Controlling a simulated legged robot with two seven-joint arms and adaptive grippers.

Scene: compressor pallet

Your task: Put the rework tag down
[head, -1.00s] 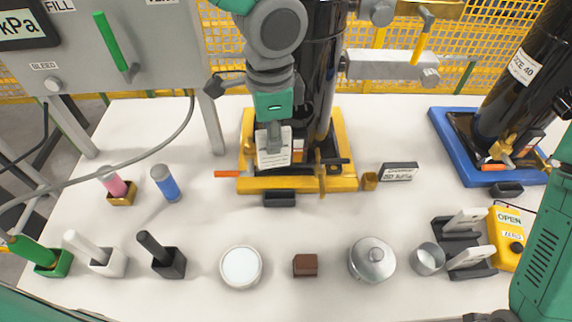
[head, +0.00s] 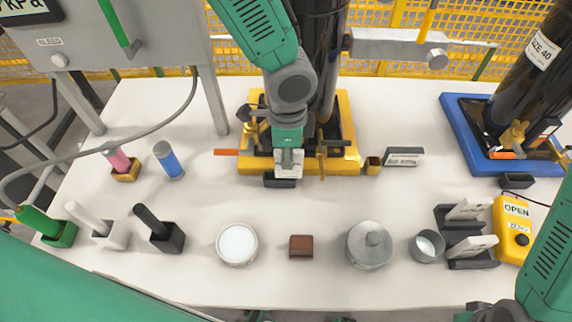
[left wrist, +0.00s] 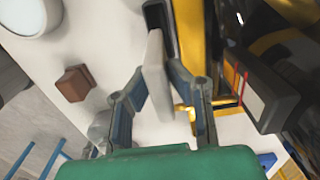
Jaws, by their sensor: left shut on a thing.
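The rework tag (head: 289,164), a small white plate, is in my left gripper (head: 288,152) at the front of the yellow base. In the left wrist view the tag (left wrist: 157,78) stands edge-on between the two fingers (left wrist: 158,72). The gripper is shut on it. A small black holder (head: 279,181) sits on the table at the tag's lower edge, and it also shows past the tag in the left wrist view (left wrist: 154,13). I cannot tell whether the tag's lower edge is inside the holder.
The yellow base (head: 341,160) with a black cylinder stands right behind the tag. An orange handle (head: 227,152) sticks out left. In front are a white-topped jar (head: 237,243), a brown block (head: 301,246) and a lidded metal pot (head: 370,245). Two white tags (head: 467,209) stand in black holders at right.

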